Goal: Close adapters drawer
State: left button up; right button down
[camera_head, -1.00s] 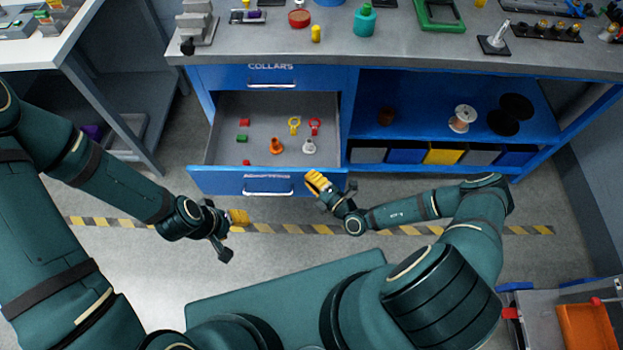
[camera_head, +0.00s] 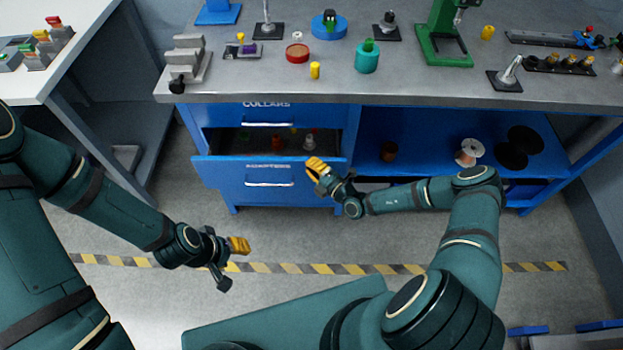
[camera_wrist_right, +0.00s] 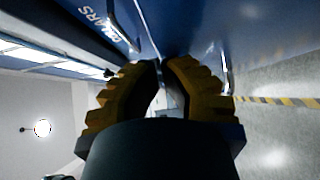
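The adapters drawer (camera_head: 222,172) is the lower blue drawer under the bench. It stands partly open, with a narrow strip of its inside showing. Small red, green and pale adapters sit in it, partly hidden in shadow; an orange-red one (camera_head: 276,142) shows. My right gripper (camera_head: 314,163) is at the right end of the drawer's front, at its top edge, seemingly touching it. In the right wrist view its yellow fingertips (camera_wrist_right: 163,63) nearly meet, with nothing seen held. My left gripper (camera_head: 234,265) is open and empty, low over the floor and apart from the drawer.
The collars drawer (camera_head: 228,114) above is shut. The bench top (camera_head: 420,85) holds several fixtures and parts. An open blue shelf (camera_head: 430,157) with spools lies to the right. A white table (camera_head: 60,75) stands at the left. The floor in front is clear.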

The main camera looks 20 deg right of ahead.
jog(key=w+d+b, duration=0.2)
jog(key=w+b, duration=0.1)
jog(key=w, duration=0.5)
jog(key=shift+d+b, duration=0.25)
jog(key=shift+b, duration=0.1)
jog(key=shift+s, duration=0.1)
